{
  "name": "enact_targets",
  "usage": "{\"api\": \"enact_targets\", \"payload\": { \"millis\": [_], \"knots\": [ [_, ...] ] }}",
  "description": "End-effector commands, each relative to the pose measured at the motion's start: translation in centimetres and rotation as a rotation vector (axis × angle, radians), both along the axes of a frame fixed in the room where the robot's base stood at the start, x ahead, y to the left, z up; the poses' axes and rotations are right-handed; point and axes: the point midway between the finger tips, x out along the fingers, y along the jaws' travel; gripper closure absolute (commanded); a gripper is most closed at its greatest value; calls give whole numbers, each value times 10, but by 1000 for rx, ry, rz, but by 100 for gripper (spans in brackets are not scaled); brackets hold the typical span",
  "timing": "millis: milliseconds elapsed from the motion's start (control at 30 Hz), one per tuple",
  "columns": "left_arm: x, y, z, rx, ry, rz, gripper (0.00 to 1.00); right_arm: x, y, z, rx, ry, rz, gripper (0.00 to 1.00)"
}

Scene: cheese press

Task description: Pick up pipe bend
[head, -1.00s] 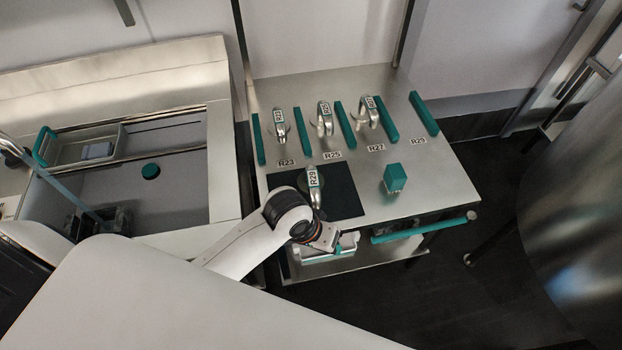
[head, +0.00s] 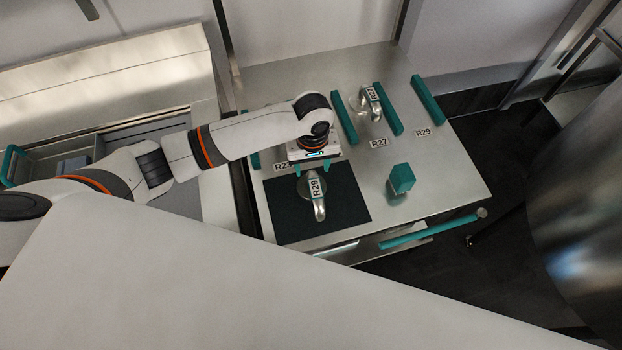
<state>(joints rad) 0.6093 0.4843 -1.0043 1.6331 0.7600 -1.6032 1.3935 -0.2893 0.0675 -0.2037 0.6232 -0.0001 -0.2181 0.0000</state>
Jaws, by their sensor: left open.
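A metal pipe bend labelled R29 (head: 319,207) lies on the black mat (head: 348,205) near the front of the steel table. My left gripper (head: 312,172) hangs just behind the upper end of this bend in the picture, its two teal fingers apart with nothing seen between them. The height of the fingers above the table is hard to tell. The bends seen earlier near R23 and R25 are hidden by my left arm. My right gripper is not in view.
Teal divider bars (head: 427,99) stand along the back of the steel table (head: 450,170). A teal block (head: 401,179) stands right of the mat. A teal handle (head: 430,231) runs along the front edge. A sink (head: 190,197) lies to the left, a large steel vessel (head: 585,210) to the right.

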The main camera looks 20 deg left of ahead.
Motion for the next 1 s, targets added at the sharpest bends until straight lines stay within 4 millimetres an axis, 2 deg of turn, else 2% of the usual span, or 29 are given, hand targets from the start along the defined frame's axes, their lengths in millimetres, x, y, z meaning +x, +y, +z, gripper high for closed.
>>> {"api": "enact_targets", "payload": {
  "millis": [33, 100, 200, 367, 533, 700, 967, 1000],
  "knots": [
    [0, 1, -9, 2, 1, 2, 45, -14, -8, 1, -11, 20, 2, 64],
    [0, 1, -20, 2, 1, 0, 45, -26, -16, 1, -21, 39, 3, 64],
    [0, 1, -31, 1, 0, -1, 45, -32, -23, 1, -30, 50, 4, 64],
    [1, 0, -42, 0, 0, -1, 45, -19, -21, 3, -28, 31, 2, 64],
    [3, 0, -66, 1, 0, -1, 45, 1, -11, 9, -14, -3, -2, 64],
    [3, -1, -86, 0, -1, -2, 45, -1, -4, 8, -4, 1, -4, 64],
    [3, -1, -89, -1, -2, -3, 45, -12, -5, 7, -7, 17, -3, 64],
    [3, -1, -89, -1, -3, -2, 52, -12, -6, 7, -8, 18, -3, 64]
  ]
}}
